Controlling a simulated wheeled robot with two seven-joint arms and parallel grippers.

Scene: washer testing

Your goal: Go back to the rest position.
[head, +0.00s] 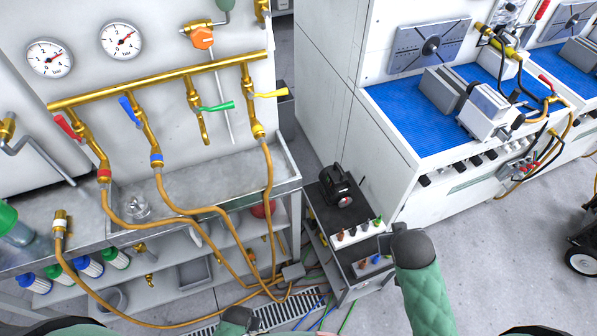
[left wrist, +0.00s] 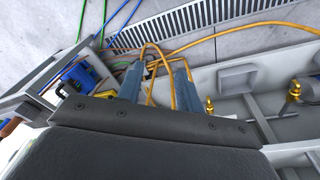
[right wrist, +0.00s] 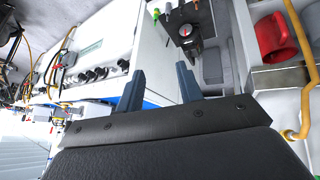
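In the head view my right arm, in a green sleeve, reaches in from the bottom right. Its dark wrist stands in front of the small grey cart, and its fingers are hard to make out there. In the right wrist view the right gripper (right wrist: 160,85) has its two blue-grey fingers apart, with nothing between them.
A metal bench (head: 215,178) with brass pipes, valves and hanging hoses (head: 270,190) stands left. A small cart (head: 318,213) carries a black device (head: 335,186). A white cabinet with a blue top (head: 400,117) stands right. Open floor (head: 500,260) lies at the lower right.

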